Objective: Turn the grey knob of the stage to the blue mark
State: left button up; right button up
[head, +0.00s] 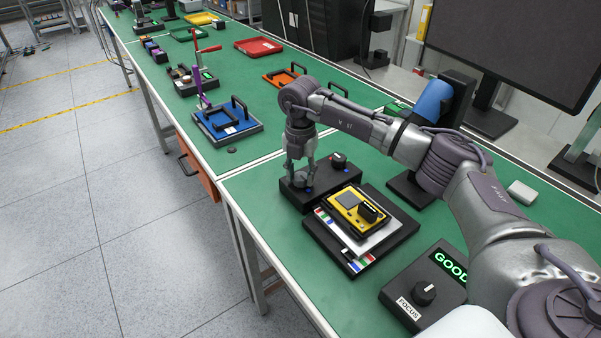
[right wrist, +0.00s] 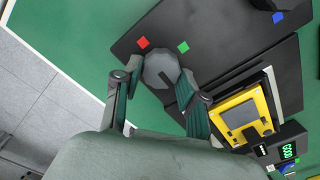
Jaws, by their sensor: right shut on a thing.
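The stage (head: 322,199) is a black block on the green bench, with the grey knob near its left end. The grey knob (right wrist: 161,69) shows as a round disc in the right wrist view; in the head view my gripper mostly hides it. My right gripper (head: 300,178) comes down over it and is shut on it, with one finger on each side (right wrist: 157,92). A red mark (right wrist: 143,42) and a green mark (right wrist: 183,47) lie beside the knob. A small blue mark (head: 309,189) shows by my fingers in the head view. My left gripper is not in view.
A second, dark knob (head: 338,159) stands on the block's far end. A yellow device (head: 347,203) on a black base is close in front. A box with a FOCUS knob (head: 425,292) and green lettering stands nearer. A blue tray (head: 213,124) lies farther left.

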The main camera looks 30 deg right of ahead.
aim_at(301, 177)
jog(key=o, duration=1.1)
jog(key=shift+o, duration=0.2)
notch_tip(301, 177, up, 12)
